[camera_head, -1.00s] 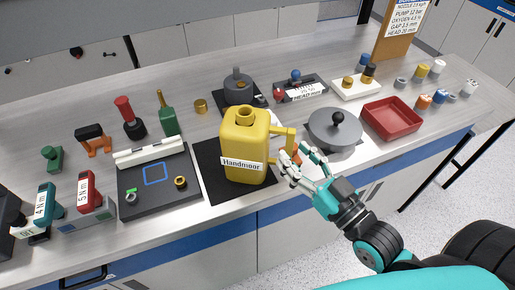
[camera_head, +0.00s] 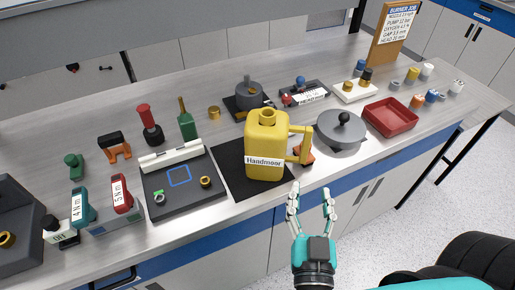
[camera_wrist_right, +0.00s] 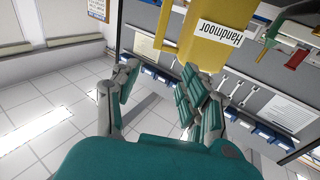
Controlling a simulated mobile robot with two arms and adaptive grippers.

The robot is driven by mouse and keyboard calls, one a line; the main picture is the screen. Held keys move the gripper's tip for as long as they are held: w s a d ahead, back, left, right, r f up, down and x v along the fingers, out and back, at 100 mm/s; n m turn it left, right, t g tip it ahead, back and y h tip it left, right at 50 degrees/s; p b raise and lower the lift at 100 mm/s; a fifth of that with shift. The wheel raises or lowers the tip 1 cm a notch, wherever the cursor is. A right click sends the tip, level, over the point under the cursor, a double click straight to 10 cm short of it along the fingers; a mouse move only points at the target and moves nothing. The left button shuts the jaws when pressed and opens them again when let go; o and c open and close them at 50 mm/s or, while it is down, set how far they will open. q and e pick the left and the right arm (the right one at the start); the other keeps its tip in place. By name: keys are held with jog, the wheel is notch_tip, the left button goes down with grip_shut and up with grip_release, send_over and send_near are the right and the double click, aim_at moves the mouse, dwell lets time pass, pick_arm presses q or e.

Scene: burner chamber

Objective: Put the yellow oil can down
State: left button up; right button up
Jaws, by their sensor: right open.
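The yellow oil can (camera_head: 266,137), labelled "Handmoor", stands upright on a black mat (camera_head: 228,158) near the bench's front edge. Its handle (camera_head: 301,143) faces right. My right gripper (camera_head: 312,192) is open and empty in front of the bench edge, below and to the right of the can, apart from it. In the right wrist view the open fingers (camera_wrist_right: 160,85) show with the yellow can (camera_wrist_right: 212,32) beyond them. My left gripper is not in view.
Right of the can are a round grey lidded piece (camera_head: 341,130) and a red tray (camera_head: 391,116). Left is a dark board (camera_head: 185,196) with small parts. Grey bench (camera_head: 330,166) shows bare at the front right.

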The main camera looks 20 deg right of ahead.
aim_at(308, 144)
jog(key=shift+g, duration=0.6)
jog(key=p+x, duration=0.1)
jog(key=x, duration=0.4)
jog(key=p+x, duration=0.1)
jog(key=x, duration=0.5)
jog(key=f+p+x, duration=0.1)
jog(key=x, duration=0.4)
jog(key=shift+w+d+p, duration=0.15)
jog(key=shift+w+p, duration=0.05)
jog(key=shift+p, duration=0.15)
jog(key=shift+w+d+f, duration=0.1)
jog(key=shift+w+d, duration=0.1)
jog(key=shift+w, duration=0.05)
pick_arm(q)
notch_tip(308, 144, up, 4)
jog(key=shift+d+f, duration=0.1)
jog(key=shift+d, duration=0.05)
pick_arm(e)
jog(key=shift+s, duration=0.1)
jog(key=shift+c, duration=0.2)
grip_shut()
